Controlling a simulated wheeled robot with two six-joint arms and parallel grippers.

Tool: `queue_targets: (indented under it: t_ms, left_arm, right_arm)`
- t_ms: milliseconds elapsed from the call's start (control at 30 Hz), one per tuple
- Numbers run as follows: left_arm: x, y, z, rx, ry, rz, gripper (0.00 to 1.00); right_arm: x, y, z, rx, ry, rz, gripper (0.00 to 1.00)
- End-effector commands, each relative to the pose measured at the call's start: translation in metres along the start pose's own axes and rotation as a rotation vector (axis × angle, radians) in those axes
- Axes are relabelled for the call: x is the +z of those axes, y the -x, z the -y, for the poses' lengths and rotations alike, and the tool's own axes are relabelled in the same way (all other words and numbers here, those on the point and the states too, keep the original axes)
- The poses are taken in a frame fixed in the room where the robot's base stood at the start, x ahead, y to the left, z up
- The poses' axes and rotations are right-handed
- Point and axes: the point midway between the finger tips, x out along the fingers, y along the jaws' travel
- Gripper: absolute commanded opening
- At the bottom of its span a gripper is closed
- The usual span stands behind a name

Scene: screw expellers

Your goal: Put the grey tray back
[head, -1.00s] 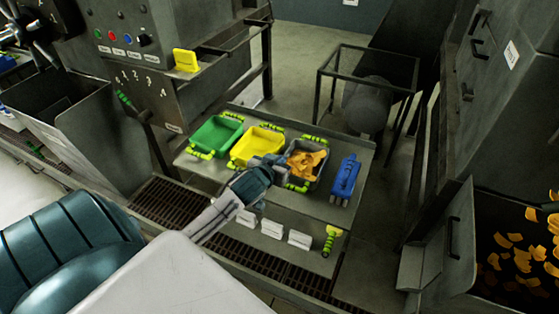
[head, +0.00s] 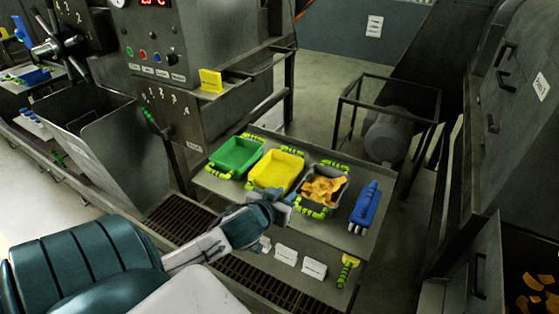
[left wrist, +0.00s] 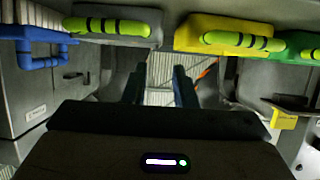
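The grey tray (head: 345,198) holds orange chips and has lime-green handles front and back. It stands on the metal shelf (head: 221,188), right of the yellow tray (head: 272,172). My left gripper (head: 282,208) is just in front of the trays, near the grey tray's front left corner, and looks apart from it. In the left wrist view, its two dark fingers (left wrist: 158,84) are apart with nothing between them. The grey tray's edge and handle (left wrist: 112,26) show at the upper left there, outside the fingers. My right gripper is not in view.
A green tray (head: 236,156) stands left of the yellow one. A blue brush-like tool (head: 365,205) lies to the right, and a green-handled scraper (head: 346,270) is at the front. White labels (head: 286,254) line the front. An orange-chip bin (head: 535,285) is at lower right.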

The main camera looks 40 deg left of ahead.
Motion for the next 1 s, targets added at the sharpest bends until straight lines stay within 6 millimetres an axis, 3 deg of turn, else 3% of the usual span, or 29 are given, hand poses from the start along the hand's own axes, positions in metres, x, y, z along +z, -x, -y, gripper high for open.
queue_targets:
  t_ms: [233, 833, 933, 1000]
  left_arm:
    - [0.001, 0.026, 0.0, 0.0, -0.001, 0.0, 0.25]
    - [0.0, 0.028, 0.0, -0.001, 0.0, 0.0, 0.25]
    - [0.009, 0.031, 0.0, -0.012, -0.005, 0.029, 0.25]
    - [0.027, 0.036, -0.001, -0.029, -0.021, 0.087, 0.25]
  right_arm:
    - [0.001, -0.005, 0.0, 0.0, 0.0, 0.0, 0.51]
    - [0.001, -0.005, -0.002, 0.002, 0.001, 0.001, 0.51]
    - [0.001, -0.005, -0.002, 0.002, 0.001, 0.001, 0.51]
    - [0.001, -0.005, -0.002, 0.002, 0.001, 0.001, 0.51]
